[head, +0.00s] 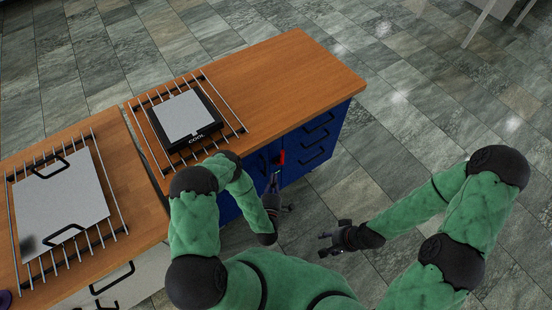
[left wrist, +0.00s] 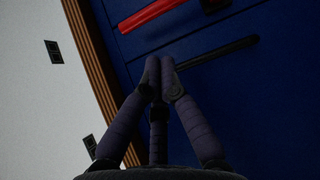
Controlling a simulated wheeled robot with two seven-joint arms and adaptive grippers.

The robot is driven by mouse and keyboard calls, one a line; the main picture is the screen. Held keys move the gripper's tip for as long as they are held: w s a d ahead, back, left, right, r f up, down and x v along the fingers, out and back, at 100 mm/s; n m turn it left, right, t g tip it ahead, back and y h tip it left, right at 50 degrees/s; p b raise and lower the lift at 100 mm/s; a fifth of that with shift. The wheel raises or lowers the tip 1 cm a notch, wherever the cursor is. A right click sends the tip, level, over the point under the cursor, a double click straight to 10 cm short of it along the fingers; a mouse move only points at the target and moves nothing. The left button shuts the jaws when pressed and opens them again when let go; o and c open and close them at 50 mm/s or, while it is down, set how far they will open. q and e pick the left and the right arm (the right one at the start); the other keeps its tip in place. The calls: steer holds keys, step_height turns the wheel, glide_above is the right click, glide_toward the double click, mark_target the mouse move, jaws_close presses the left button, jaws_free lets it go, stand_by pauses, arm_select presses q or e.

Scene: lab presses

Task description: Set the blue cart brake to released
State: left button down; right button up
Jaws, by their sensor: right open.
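The blue cart (head: 240,195) has a wooden top, and its dark blue front faces my arms. A red bar (left wrist: 150,14) crosses that front in the left wrist view; a small red part (head: 282,157) shows on it in the head view. My left gripper (left wrist: 162,62) points at the blue front with its fingertips together, below the red bar and apart from it. A black bar (left wrist: 222,51) extends to the right from beside the fingertips; I cannot tell whether they touch it. My right gripper (head: 330,240) is open and empty over the floor, away from the cart.
A black device marked COOL (head: 190,138) sits on a rack on the cart top. Another wooden-topped cabinet (head: 135,190) stands left, bearing a grey plate with black handles (head: 62,200). Black drawer handles (head: 316,137) line the blue front.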

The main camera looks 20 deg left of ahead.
arm_select(q)
steer(key=shift+b+x, duration=2.05)
steer(key=shift+x, duration=2.95)
